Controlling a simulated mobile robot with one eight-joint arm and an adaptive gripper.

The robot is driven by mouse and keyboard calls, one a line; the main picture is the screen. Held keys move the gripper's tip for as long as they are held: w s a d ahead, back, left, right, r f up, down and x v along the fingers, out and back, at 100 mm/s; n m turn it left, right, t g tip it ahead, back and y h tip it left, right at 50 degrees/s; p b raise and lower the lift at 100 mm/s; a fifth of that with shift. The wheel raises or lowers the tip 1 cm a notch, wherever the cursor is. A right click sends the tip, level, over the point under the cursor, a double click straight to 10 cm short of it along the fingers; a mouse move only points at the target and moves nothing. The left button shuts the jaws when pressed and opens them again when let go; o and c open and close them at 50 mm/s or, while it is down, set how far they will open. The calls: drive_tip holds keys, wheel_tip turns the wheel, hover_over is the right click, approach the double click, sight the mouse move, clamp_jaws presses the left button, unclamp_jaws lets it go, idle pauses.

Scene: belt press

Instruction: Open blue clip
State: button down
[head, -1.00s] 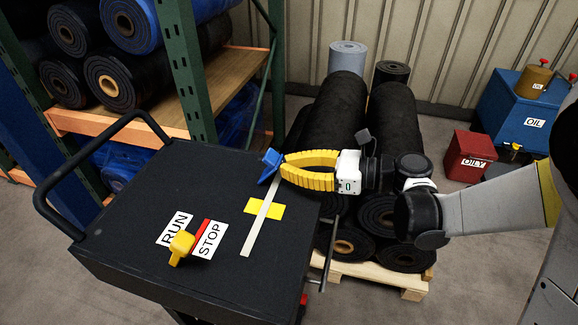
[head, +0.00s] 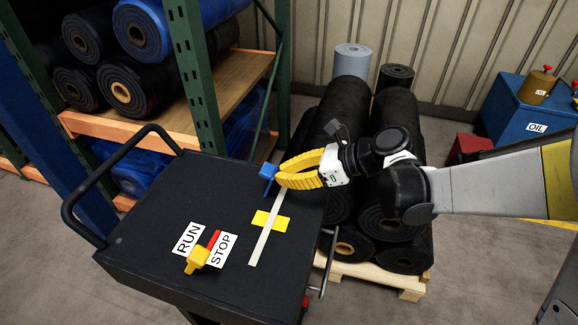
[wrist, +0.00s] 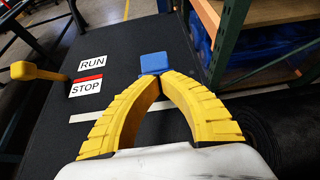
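The blue clip (head: 268,171) is at the far edge of the black cart top, by the far end of the pale strip (head: 264,238). It also shows in the wrist view (wrist: 155,62), just beyond my fingertips. My gripper (head: 278,177) has two yellow ribbed fingers. In the wrist view my gripper (wrist: 158,76) has its fingertips drawn together at the clip's near side, and they appear shut on it. The tips hide part of the clip, and its exact grip is hard to see.
The black cart (head: 135,235) carries RUN and STOP labels, a yellow lever (head: 198,258) and a yellow patch (head: 271,222) under the strip. Rolls on a pallet (head: 365,277) stand right of the cart. A rack (head: 203,90) with rolls stands behind it.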

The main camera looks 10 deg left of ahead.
sight(270, 169)
drive_tip(key=a+h+p, duration=0.1)
drive_tip(key=a+r+h+p, duration=0.1)
drive_tip(key=h, duration=0.1)
drive_tip(key=shift+p, duration=0.4)
drive_tip(key=shift+w+a, duration=0.1)
drive_tip(key=shift+a, duration=0.45)
drive_tip(key=shift+r+p, duration=0.8)
drive_tip(key=shift+r, duration=0.05)
drive_tip(key=shift+d, duration=0.55)
drive_tip(key=w+p+v, duration=0.1)
drive_tip(key=p+v, duration=0.1)
drive_tip(key=v, duration=1)
drive_tip(key=shift+s+d+f+p, duration=0.2)
drive_tip(key=shift+s+d+p, duration=0.15)
drive_tip(key=shift+s, duration=0.1)
